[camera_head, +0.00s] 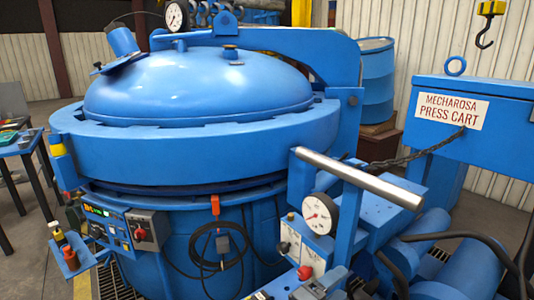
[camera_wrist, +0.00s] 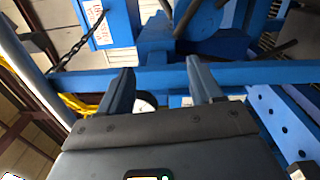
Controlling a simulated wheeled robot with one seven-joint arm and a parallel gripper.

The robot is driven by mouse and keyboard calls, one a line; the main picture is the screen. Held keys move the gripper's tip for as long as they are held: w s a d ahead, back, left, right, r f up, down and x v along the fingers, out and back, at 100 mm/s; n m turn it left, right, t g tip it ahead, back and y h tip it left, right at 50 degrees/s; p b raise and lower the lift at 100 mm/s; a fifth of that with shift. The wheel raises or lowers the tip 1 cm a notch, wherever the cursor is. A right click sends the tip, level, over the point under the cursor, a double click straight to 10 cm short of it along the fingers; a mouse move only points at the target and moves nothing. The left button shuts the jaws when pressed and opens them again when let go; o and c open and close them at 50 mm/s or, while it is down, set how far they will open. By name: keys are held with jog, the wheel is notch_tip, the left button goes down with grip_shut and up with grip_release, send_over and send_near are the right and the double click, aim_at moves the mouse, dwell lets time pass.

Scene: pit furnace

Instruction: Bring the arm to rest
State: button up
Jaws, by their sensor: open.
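My gripper (camera_wrist: 160,72) shows in the wrist view with its two dark fingers spread apart and nothing between them. A blue beam passes behind the fingers. I cannot tell whether the fingers touch it, but they do not close around it. My gripper cannot be made out in the head view. The blue pit furnace (camera_head: 190,150) fills the middle of the head view, with its domed lid (camera_head: 200,85) down on the wide ring.
The press cart (camera_head: 470,140) stands at the right with a steel bar (camera_head: 345,172), a gauge (camera_head: 319,213) and hoses. A control panel (camera_head: 120,228) is on the furnace front. A chain (camera_wrist: 82,40) hangs near the fingers. A hook (camera_head: 484,38) hangs at upper right. A table (camera_head: 22,145) stands left.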

jog(key=s+d+f+n+g+y, duration=0.15)
jog(key=s+f+y, duration=0.25)
jog(key=s+f, duration=0.45)
jog(key=s+d+f+m+y, duration=0.1)
jog(key=s+d+f+y, duration=0.25)
jog(key=s+f, duration=0.55)
jog(key=s+a+f+m+y, duration=0.1)
jog(key=s+y, duration=0.4)
jog(key=s, duration=0.7)
jog(key=s+d+r+m+t+y, duration=0.1)
jog(key=s+r+m+t, duration=0.15)
jog(key=s+r, duration=0.5)
jog(key=s+d+r+m+t+y, duration=0.1)
jog(key=s+r+m, duration=0.25)
jog(key=r, duration=0.65)
jog(key=s+d+r+m+t, duration=0.1)
jog(key=s+r+m+t, duration=0.1)
jog(key=s+r, duration=0.55)
jog(key=f+b, duration=0.1)
jog(key=b, duration=0.1)
jog(key=w+f+b, duration=0.1)
jog(key=f+b, duration=0.1)
jog(key=w+f+b, duration=0.1)
jog(key=f+b, duration=0.1)
jog(key=b, duration=0.1)
jog(key=shift+w+d+f, duration=0.1)
jog(key=shift+d+f, duration=0.05)
jog(key=shift+f, duration=0.1)
